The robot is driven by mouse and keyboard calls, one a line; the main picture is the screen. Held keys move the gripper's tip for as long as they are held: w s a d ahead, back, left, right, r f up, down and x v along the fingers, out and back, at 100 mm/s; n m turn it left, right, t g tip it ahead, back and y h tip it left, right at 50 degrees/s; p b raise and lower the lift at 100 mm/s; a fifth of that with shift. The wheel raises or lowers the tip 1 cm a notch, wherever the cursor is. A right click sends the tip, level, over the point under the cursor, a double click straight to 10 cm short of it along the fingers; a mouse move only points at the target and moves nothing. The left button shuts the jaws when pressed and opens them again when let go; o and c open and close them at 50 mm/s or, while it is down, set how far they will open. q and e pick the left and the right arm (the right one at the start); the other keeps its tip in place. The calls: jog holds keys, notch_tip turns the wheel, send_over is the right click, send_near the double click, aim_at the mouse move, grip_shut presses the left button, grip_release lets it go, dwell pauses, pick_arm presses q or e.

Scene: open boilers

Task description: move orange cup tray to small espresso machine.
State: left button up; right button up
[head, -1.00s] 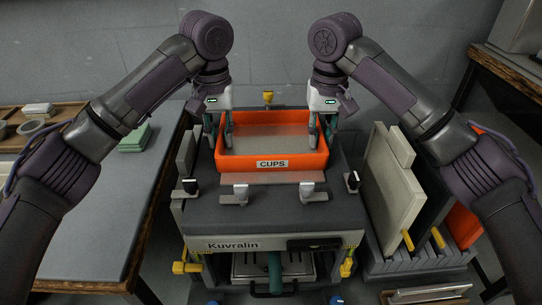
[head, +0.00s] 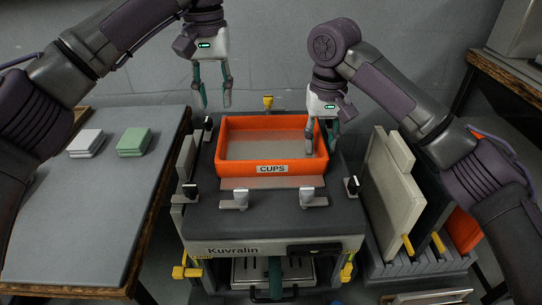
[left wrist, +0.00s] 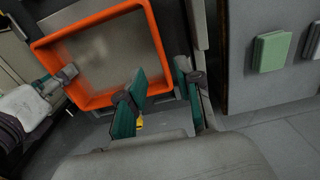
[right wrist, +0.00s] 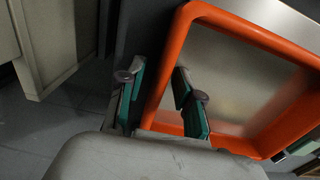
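The orange tray (head: 240,168) labelled CUPS sits on top of the machine marked Kuvralin (head: 225,226) in the head view. Its floor looks bare. My left gripper (head: 213,100) is open and empty, raised above and behind the tray's left side; in the left wrist view the tray (left wrist: 151,42) lies beyond its fingers. My right gripper (head: 320,148) is at the tray's right wall. In the right wrist view its fingers are spread, one inside the tray (right wrist: 172,80) and one outside, with the wall between them. I see no small espresso machine that I can identify.
A grey table (head: 80,220) on the left holds a white block (head: 86,143) and a green block (head: 134,141). Upright panels (head: 392,185) stand in a rack right of the machine. Two levers (head: 241,199) (head: 307,196) stand at the machine's front top edge.

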notch_tip(320, 180, up, 12)
dwell(0.6)
jog(key=shift+f, duration=0.1)
